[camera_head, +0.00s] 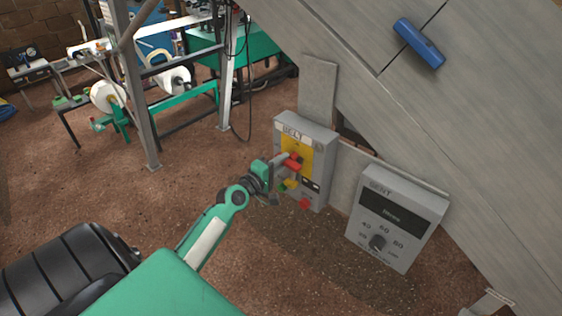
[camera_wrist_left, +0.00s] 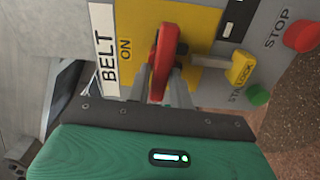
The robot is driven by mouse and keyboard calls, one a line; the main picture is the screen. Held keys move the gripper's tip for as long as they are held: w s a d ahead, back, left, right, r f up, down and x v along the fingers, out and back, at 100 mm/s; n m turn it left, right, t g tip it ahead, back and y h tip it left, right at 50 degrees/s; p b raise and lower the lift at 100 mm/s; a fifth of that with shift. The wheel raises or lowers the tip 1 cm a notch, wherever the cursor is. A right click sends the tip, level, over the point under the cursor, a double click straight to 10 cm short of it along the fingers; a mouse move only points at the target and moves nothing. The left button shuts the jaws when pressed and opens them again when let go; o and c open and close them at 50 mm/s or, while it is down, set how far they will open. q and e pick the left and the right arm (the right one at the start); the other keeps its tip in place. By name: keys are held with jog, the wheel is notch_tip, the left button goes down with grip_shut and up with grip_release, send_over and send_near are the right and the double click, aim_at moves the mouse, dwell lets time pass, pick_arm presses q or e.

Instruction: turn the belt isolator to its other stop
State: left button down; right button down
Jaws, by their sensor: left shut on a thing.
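The belt isolator is a red handle (camera_head: 293,161) on a yellow plate (camera_head: 289,146) of the grey BELT box (camera_head: 321,150). My left gripper (camera_head: 283,161) reaches it from the left. In the left wrist view, the fingers of my left gripper (camera_wrist_left: 160,84) are shut on the red handle (camera_wrist_left: 166,52), one on each side. The handle lies across the picture's vertical, with the ON mark (camera_wrist_left: 125,48) to its left, toward the BELT label (camera_wrist_left: 106,48). My right gripper is not in view.
Beside the handle are a yellow LOCK tag (camera_wrist_left: 241,68), a green START button (camera_wrist_left: 258,95) and a red STOP button (camera_wrist_left: 301,35). A sloping grey panel bears a blue handle (camera_head: 419,43).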

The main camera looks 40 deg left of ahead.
pick_arm(q)
jog(key=shift+n, duration=0.5)
jog(key=c, duration=1.4)
grip_release()
jog(key=shift+a, duration=0.1)
jog(key=shift+o, duration=0.2)
jog(key=shift+s+f, duration=0.1)
jog(key=s+a+b, duration=0.1)
jog(key=s+b, duration=0.3)
jog(key=s, duration=0.9)
jog(key=shift+s+b, duration=0.25)
jog(key=shift+b, duration=0.1)
